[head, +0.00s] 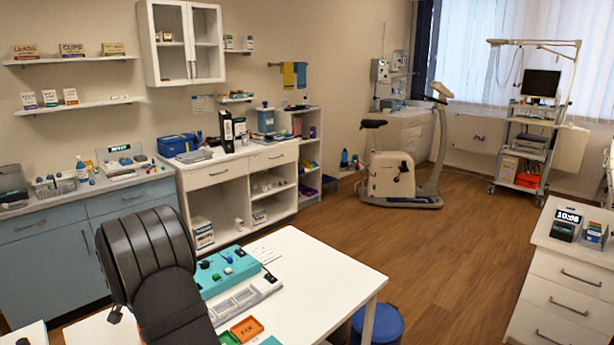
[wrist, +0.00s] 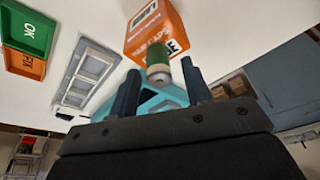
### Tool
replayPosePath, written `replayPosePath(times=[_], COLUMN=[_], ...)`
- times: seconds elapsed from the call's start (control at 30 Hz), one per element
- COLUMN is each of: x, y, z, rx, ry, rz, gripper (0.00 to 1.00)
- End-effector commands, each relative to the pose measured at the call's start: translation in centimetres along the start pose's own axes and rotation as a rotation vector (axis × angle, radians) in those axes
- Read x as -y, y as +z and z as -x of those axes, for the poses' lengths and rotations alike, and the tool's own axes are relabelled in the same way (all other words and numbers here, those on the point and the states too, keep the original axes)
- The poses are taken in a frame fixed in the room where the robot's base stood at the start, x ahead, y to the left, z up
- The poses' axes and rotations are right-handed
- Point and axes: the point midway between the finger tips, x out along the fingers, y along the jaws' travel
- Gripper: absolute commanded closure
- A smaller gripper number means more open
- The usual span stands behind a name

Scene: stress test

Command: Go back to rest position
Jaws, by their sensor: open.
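My gripper (wrist: 160,80) shows in the wrist view with its two dark fingers apart. A small green and beige cylinder (wrist: 158,63) appears between or just beyond the fingertips; I cannot tell whether it touches them. Behind it is an orange box with printed lettering (wrist: 155,25). In the head view, my dark arm rises over the left part of the white table (head: 330,275), and my gripper cannot be made out there.
A teal panel with coloured knobs (head: 228,268) and a grey-white compartment tray (head: 245,297) lie beside my arm. An orange FIX tray (head: 247,329) is near the front; a green OK tray (wrist: 30,27) shows in the wrist view. The table's right side is clear.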

Motion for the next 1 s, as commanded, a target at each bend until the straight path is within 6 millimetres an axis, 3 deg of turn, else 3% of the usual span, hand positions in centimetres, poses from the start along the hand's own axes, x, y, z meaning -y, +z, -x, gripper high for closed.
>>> replayPosePath(times=[0.2, 0.57, 0.77, 0.97, 1.0], x=[0.0, 0.0, 0.0, -0.1, 0.1], y=[-0.5, -0.6, -0.4, 0.5, 0.3], z=[2.2, 2.5, 1.7, -1.3, -0.5], rx=[0.001, 0.002, 0.003, 0.005, -0.002], ry=[0.000, 0.000, 0.002, 0.003, -0.001], rz=[0.000, 0.000, 0.001, 0.001, 0.000], gripper=[0.55, 0.55, 0.55, 0.55, 0.55])
